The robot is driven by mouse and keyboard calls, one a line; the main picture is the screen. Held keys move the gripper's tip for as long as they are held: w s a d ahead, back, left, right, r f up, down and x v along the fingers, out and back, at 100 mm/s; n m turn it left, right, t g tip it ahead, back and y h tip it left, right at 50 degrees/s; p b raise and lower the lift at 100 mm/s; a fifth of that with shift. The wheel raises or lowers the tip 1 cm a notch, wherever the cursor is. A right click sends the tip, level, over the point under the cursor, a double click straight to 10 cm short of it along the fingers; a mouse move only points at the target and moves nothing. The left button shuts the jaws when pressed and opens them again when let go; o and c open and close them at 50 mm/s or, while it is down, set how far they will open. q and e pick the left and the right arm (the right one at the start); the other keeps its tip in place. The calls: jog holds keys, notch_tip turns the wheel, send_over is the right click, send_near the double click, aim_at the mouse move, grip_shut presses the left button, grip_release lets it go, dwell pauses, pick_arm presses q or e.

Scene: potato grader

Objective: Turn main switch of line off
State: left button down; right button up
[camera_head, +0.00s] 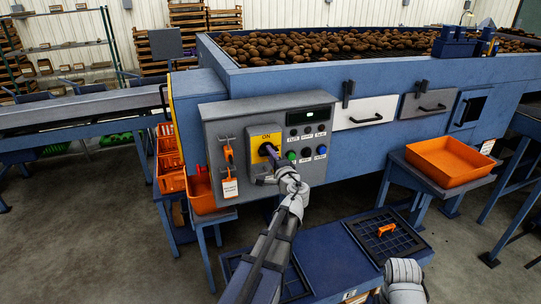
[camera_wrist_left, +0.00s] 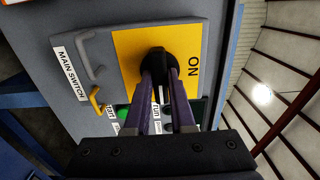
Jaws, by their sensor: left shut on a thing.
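My left gripper (camera_head: 270,152) reaches up from below and is shut on this knob. In the left wrist view its two purple fingers (camera_wrist_left: 170,95) lie on either side of the black knob. The yellow plate (camera_wrist_left: 185,45) and the MAIN SWITCH label (camera_wrist_left: 68,75) show beside it. The gripper hides part of the knob. My right gripper is not in view; only a part of my right arm shows at the bottom right.
An orange padlock with a tag (camera_head: 229,187) hangs left of the switch. Buttons (camera_head: 307,151) and a display (camera_head: 309,115) sit right of it. An orange tray (camera_head: 448,162) stands at the right. A blue bench with dark grates (camera_head: 384,236) lies below the panel.

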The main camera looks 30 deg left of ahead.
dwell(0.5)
pick_arm(q)
jog(key=c, duration=0.8)
grip_release()
jog(key=shift+o, duration=0.2)
jog(key=shift+d, duration=0.1)
jog(key=v, duration=0.7)
jog(key=shift+s+d, duration=0.2)
jog(key=shift+s, duration=0.1)
jog(key=s+d+f+n+g+h, duration=0.25)
jog(key=s+d+f, duration=0.25)
jog(key=d+f, duration=0.25)
jog(key=s+d+f+n+g+h, duration=0.2)
jog(key=s+d+f+g+h, duration=0.2)
jog(key=d+f, duration=0.35)
jog(key=s+d+f+g+h, duration=0.2)
jog(key=s+d+f+h, duration=0.1)
jog(key=s+d, duration=0.3)
jog(key=s+d+f+g+h, duration=0.3)
jog(key=s+d, duration=0.3)
jog(key=d, duration=0.3)
jog(key=shift+s+d+f, duration=0.15)
jog(key=shift+s+f, duration=0.2)
jog(key=shift+f, duration=0.1)
